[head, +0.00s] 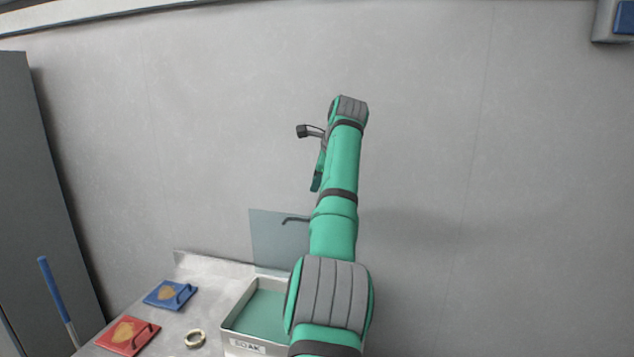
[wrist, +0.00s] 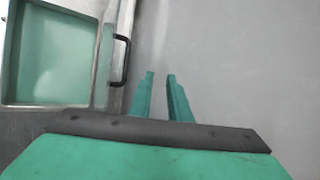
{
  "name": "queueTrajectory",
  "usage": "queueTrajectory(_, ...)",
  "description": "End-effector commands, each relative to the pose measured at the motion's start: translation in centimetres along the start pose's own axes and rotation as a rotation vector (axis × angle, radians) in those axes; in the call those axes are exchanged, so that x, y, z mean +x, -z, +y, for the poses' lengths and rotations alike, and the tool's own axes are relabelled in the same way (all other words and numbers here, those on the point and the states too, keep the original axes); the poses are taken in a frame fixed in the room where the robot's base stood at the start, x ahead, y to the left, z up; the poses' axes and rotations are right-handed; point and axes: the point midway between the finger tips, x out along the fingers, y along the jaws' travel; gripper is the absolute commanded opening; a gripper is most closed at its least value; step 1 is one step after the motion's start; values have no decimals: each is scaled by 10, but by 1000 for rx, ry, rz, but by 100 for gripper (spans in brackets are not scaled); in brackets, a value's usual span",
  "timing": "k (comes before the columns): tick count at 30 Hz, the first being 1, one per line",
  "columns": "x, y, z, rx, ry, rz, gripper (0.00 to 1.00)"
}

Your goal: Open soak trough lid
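The soak trough (head: 248,347) is a metal basin with a "SOAK" label and green liquid inside, partly hidden behind my arm in the head view. Its lid (head: 268,238) is a translucent panel standing upright at the trough's back edge, with a dark handle (head: 296,219). In the wrist view the trough (wrist: 52,104) is at upper left, and the lid shows nearly edge-on with its black handle (wrist: 122,62). My gripper (wrist: 160,75) has its two green fingers apart with nothing between them. The fingers are to the right of the handle, not touching it in that view.
A blue square plate with a handle (head: 168,294), a red one (head: 127,336) and a pale ring (head: 195,338) lie on the counter left of the trough. A blue-handled rod (head: 50,285) leans at far left. A grey wall stands behind.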

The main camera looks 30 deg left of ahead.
Motion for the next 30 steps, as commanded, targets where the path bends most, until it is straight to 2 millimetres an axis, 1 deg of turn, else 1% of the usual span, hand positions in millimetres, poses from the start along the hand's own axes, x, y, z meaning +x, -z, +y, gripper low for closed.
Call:
queueTrajectory(5,-24,0,-1,0,4,0,17)
queueTrajectory(12,-70,0,-1,0,5,0,17)
queueTrajectory(15,-85,0,-1,0,4,0,17)
queueTrajectory(18,-96,0,0,0,3,0,17)
queueTrajectory(23,-104,0,0,0,3,0,17)
queueTrajectory(30,-105,0,0,0,2,0,17)
